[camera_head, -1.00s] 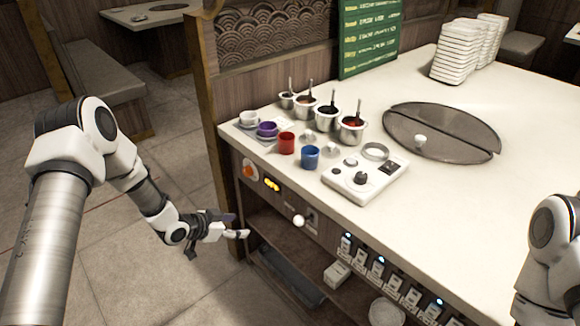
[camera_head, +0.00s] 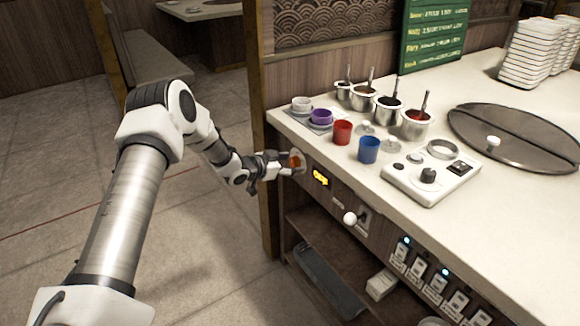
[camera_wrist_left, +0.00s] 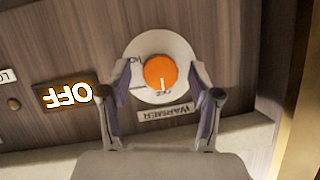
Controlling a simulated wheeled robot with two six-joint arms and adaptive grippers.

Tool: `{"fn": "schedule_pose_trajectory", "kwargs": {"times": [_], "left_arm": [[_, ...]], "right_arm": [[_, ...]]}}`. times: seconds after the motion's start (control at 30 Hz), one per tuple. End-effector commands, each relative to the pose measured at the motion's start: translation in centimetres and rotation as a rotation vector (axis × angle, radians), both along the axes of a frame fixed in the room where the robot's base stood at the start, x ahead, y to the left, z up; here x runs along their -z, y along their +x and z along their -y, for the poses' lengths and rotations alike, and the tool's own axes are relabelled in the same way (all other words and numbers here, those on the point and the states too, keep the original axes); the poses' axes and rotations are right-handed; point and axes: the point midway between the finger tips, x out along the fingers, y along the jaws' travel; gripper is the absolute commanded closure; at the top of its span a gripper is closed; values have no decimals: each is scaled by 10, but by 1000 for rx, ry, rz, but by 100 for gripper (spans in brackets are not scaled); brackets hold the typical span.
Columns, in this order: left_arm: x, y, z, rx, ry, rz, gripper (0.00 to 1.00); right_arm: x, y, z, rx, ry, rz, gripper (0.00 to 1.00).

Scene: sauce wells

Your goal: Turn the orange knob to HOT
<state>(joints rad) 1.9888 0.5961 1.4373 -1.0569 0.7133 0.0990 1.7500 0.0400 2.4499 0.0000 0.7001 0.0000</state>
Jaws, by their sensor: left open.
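The orange knob (camera_wrist_left: 160,73) sits on a round white dial (camera_wrist_left: 133,88) on the wooden front panel. Its white mark points down in the left wrist view, close to small lettering that I cannot read. A WARMER label (camera_wrist_left: 165,113) is beside the dial, and a display (camera_wrist_left: 69,95) shows OFF, upside down. My left gripper (camera_wrist_left: 164,69) is open, with one finger on each side of the knob. I cannot tell whether the fingers touch it. In the head view the left gripper (camera_head: 287,164) is at the knob (camera_head: 295,161), partly covering it. My right gripper is out of view.
The lit display (camera_head: 320,177) and a white ball-shaped handle (camera_head: 350,218) are right of the knob on the panel. An open shelf lies below.

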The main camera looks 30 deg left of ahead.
Motion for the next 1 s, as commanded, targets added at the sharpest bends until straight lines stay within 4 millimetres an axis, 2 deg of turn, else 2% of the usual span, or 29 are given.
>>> {"fn": "schedule_pose_trajectory", "kwargs": {"times": [0.2, 0.23, 0.37, 0.4, 0.77, 1.0], "left_arm": [[0, 1, 1, 0, -1, 0, 37], [0, 1, 1, 0, -1, 0, 44], [0, 1, 0, 0, -1, 0, 90], [0, 1, 0, 0, -1, 0, 97], [0, 1, 1, 0, 22, 9, 97], [1, 1, 2, 1, 118, 49, 97]], "right_arm": [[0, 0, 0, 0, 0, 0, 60], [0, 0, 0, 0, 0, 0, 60], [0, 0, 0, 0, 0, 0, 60], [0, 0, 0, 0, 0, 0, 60], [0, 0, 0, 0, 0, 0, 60], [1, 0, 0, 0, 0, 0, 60]]}}
